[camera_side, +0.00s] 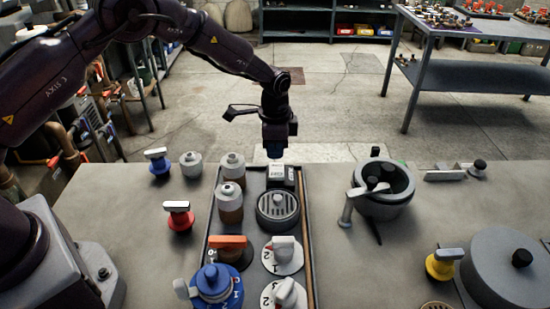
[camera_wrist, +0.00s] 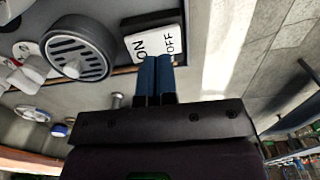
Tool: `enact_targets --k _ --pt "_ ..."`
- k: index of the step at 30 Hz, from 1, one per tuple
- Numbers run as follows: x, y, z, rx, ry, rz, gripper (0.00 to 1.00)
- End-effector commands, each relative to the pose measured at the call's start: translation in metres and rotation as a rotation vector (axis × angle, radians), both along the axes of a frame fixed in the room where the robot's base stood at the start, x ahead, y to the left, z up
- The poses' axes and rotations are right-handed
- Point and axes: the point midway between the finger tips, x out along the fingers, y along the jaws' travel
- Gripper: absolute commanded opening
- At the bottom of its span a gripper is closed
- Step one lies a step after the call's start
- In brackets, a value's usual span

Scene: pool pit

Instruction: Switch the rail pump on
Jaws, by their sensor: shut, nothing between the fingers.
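A white rocker switch (camera_side: 277,171) in a dark housing sits at the far end of the long tray (camera_side: 311,262). In the wrist view the switch (camera_wrist: 152,38) shows the words ON, at left, and OFF, at right. My gripper (camera_side: 274,156) points down at the far edge of the switch. Its two blue fingers (camera_wrist: 155,60) are shut together, empty, and their tips overlap the edge of the switch between the two words. I cannot tell whether they touch it or which half is pressed down.
A round grey grille (camera_side: 278,208) is just in front of the switch. Capped bottles (camera_side: 230,201) stand to its left, with knobs and a blue valve (camera_side: 215,285) nearer. A grey pot (camera_side: 382,204) stands to the right. The bench beyond the tray is clear.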

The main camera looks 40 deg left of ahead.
Motion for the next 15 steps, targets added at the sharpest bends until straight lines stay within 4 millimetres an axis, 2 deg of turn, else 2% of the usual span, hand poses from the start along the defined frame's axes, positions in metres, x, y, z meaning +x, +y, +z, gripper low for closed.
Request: enact_targets --k 3,9,15 --pt "0.004 0.003 0.03 0.0 -0.006 0.001 0.0" --pt "0.008 0.007 0.074 -0.001 -0.005 0.0 0.0" --pt "0.01 0.01 0.102 -0.001 -0.002 0.0 0.0"
